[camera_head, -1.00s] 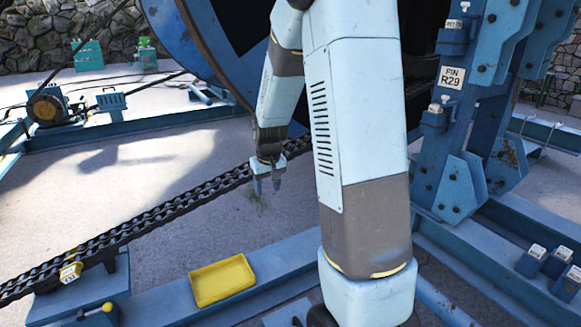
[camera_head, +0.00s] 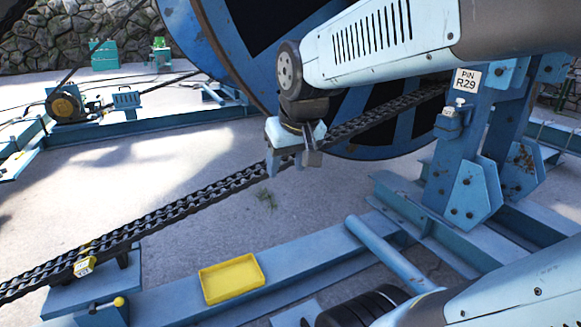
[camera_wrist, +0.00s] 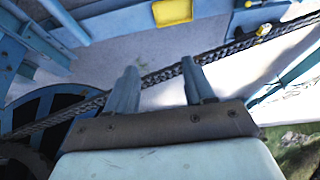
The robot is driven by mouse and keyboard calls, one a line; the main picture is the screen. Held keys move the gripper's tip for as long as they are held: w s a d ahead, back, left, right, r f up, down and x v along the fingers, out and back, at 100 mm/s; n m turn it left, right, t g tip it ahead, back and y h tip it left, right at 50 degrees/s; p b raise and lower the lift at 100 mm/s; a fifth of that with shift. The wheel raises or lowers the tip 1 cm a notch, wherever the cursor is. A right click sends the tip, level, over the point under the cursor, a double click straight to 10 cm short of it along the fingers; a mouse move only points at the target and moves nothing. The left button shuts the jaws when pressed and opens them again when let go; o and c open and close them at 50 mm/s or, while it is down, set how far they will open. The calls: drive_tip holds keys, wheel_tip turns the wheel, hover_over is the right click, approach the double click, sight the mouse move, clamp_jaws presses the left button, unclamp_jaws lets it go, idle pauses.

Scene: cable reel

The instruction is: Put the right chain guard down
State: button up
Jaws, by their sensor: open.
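My gripper (camera_head: 291,162) is open and hangs near the middle of the head view, its two fingers pointing down over the dark drive chain (camera_head: 190,207). The chain slopes up to the large blue reel (camera_head: 207,50). I cannot make out a chain guard in either view.
A yellow tray (camera_head: 232,279) lies on the blue front beam; it also shows in the wrist view (camera_wrist: 173,12). A yellow-tagged bracket (camera_head: 84,262) sits by the chain at lower left. A blue post with a PIN R29 sign (camera_head: 467,79) stands right. Open floor lies behind the chain.

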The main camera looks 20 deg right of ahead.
drive_tip(key=shift+t, duration=0.3)
drive_tip(key=s, duration=0.3)
drive_tip(key=s+r, duration=0.1)
drive_tip(key=s, duration=0.1)
drive_tip(key=shift+s+d, duration=0.3)
drive_tip(key=shift+s, duration=0.05)
drive_tip(key=shift+c, duration=0.4)
